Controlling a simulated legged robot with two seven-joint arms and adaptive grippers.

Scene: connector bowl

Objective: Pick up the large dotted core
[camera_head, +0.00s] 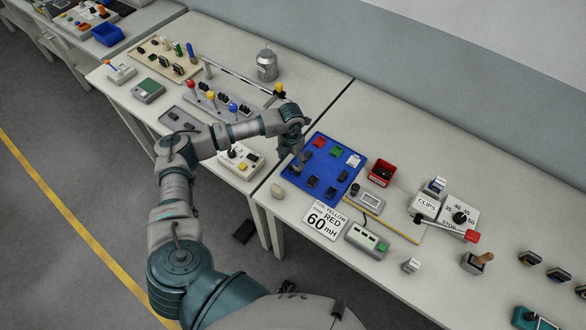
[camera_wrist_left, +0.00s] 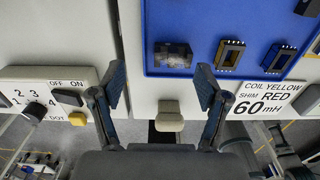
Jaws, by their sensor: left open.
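The blue board (camera_head: 325,205) carries several small dark cores and coloured pieces; its near edge also shows in the left wrist view (camera_wrist_left: 190,10). In that view a dark, speckled core (camera_wrist_left: 172,55) lies at the board's near left, with two black, window-shaped cores (camera_wrist_left: 229,54) (camera_wrist_left: 279,62) to its right. I cannot make out dots on any core, so which one is the large dotted one is unclear. My left gripper (camera_head: 299,163) is over the board's left part, partly hiding it. In the left wrist view its fingers (camera_wrist_left: 160,80) are spread and empty. My right gripper is not in view.
A beige block (camera_head: 277,191) lies by the table's front edge, left of the board. A sign reading 60 mH (camera_head: 324,220) is in front of the board. A dial box (camera_head: 240,160) is on the left table.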

